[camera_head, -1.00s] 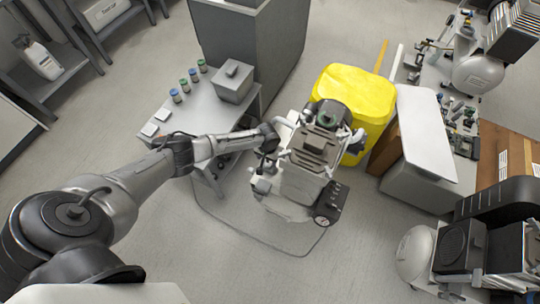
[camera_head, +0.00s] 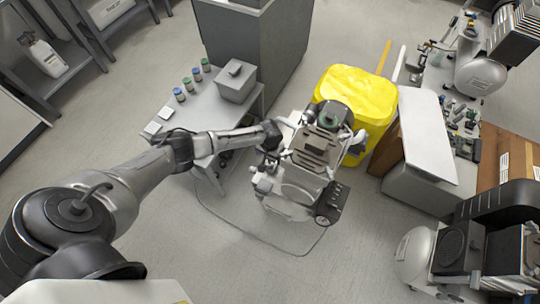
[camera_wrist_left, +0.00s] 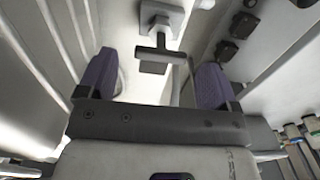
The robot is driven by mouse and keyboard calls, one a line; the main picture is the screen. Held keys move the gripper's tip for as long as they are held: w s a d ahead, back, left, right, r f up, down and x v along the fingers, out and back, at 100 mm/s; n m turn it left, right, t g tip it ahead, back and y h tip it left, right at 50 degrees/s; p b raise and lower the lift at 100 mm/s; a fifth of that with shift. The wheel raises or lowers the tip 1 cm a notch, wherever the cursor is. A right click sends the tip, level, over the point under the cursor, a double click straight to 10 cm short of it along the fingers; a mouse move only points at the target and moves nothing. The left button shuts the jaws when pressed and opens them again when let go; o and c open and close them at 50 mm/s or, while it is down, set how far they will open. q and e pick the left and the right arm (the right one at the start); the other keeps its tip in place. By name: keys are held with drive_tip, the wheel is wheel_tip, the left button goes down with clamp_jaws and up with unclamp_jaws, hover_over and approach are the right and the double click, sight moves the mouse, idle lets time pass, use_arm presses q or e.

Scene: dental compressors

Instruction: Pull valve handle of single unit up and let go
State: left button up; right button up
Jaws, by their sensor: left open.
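The single compressor unit (camera_head: 290,190) stands on the floor at the centre of the head view, with a white body and dark fittings on top. My left gripper (camera_head: 287,141) is at its upper left side; the arm's end and nearby parts partly blend there. In the left wrist view my left gripper (camera_wrist_left: 158,82) is open, with its two purple finger pads apart. A dark T-shaped handle (camera_wrist_left: 160,53), which looks like the valve handle, shows between and beyond the fingertips. The gripper is not closed on it. Whether the pads touch it, I cannot tell.
A yellow bin (camera_head: 355,95) stands just behind the unit. A grey table (camera_head: 205,110) with small jars and a grey box is to the left. A hose loops on the floor around the unit. The floor in front is clear.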

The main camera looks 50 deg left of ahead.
sight(269, 158)
use_arm(q)
wheel_tip(269, 158, up, 12)
drive_tip(key=p, duration=0.4)
drive_tip(key=shift+p, duration=0.4)
drive_tip(key=shift+a, duration=0.1)
